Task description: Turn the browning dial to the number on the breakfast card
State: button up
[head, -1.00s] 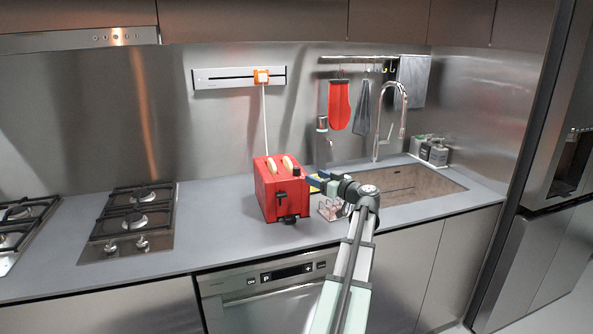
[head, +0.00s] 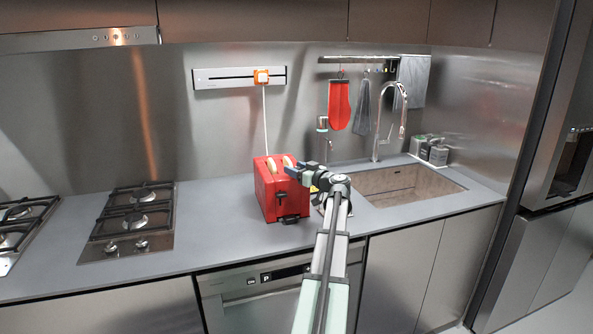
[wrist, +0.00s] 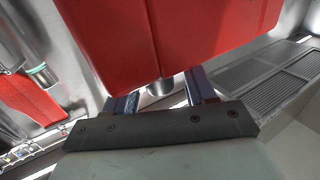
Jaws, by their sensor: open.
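The red toaster (head: 268,205) stands on the counter with two pale bread slices (head: 271,166) in its top slots. A black lever (head: 281,197) is on its front, and a dark knob-like part (head: 289,219) sits low on that front; its setting is too small to read. My gripper (head: 294,173) is open beside the toaster's upper right edge. In the wrist view my gripper (wrist: 160,98) straddles a short silver cylinder (wrist: 160,87) below a red body; I cannot tell whether it touches. I cannot make out a breakfast card or its number.
A gas hob (head: 132,220) lies left of the toaster, with clear counter (head: 215,220) between. The sink (head: 405,185) and tap (head: 400,110) are to the right. A white cord (head: 265,120) runs up to an orange plug (head: 261,76).

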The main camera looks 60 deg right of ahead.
jog(key=c, duration=0.9)
jog(key=shift+a+h, duration=0.1)
jog(key=shift+h, duration=0.2)
jog(key=m+g+h, duration=0.2)
jog(key=m+h, duration=0.1)
jog(key=shift+a+h, duration=0.15)
jog(key=shift+h, duration=0.15)
jog(key=shift+m+g+h, duration=1.3)
jog(key=shift+g+h, duration=0.1)
jog(key=shift+h, duration=0.2)
jog(key=shift+d+m+g+h, duration=0.25)
jog(key=shift+m+g+h, duration=0.9)
jog(key=shift+g, duration=0.35)
jog(key=o, duration=0.9)
